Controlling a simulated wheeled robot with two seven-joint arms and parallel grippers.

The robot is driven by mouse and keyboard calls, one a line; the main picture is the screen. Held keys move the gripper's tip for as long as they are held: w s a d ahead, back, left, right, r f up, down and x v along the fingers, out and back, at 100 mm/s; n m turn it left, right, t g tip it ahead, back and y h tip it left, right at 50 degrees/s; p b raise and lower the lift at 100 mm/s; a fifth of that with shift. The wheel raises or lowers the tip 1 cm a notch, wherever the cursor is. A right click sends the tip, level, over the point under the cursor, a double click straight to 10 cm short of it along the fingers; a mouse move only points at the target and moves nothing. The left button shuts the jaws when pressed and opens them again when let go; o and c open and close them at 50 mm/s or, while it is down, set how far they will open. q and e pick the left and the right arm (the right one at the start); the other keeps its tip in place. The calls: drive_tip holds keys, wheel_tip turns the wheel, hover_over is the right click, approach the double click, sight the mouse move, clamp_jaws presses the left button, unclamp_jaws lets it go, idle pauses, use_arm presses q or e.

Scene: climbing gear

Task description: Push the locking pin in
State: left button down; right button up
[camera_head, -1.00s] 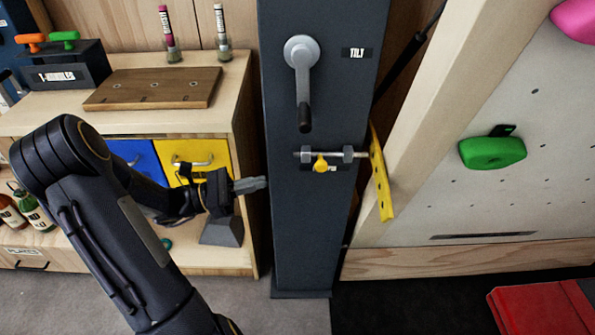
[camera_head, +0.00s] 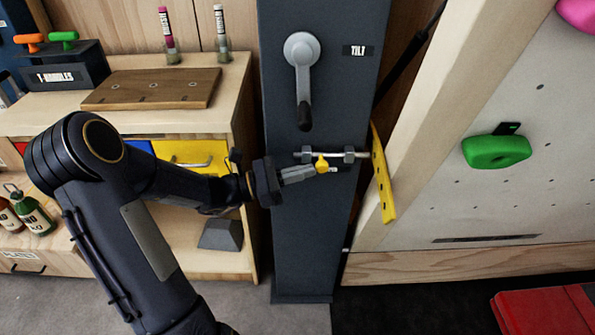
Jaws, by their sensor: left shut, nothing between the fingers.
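The locking pin is a silver horizontal rod (camera_head: 336,153) with a yellow knob (camera_head: 322,163), mounted on the dark post (camera_head: 309,220). Its right end reaches a yellow perforated strip (camera_head: 382,180) beside the tilted wall panel. My left gripper (camera_head: 312,173) is shut and empty. Its fingertips are at the yellow knob's left side, and I cannot tell whether they touch it. The fingers hide part of the label below the pin. My right gripper is not in view.
A grey crank handle (camera_head: 303,75) hangs on the post above the pin. A wooden cabinet (camera_head: 140,120) with drawers stands at left. A climbing panel with a green hold (camera_head: 496,152) is at right. A red pad (camera_head: 545,308) lies at lower right.

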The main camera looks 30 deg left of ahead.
sight(322, 172)
use_arm(q)
drive_tip(key=w+d, duration=0.1)
drive_tip(key=d, duration=0.1)
drive_tip(key=w+d, duration=0.1)
drive_tip(key=d, duration=0.1)
drive_tip(key=shift+w+p, duration=0.15)
drive_tip(key=shift+p, duration=0.15)
drive_tip(key=shift+a, duration=0.1)
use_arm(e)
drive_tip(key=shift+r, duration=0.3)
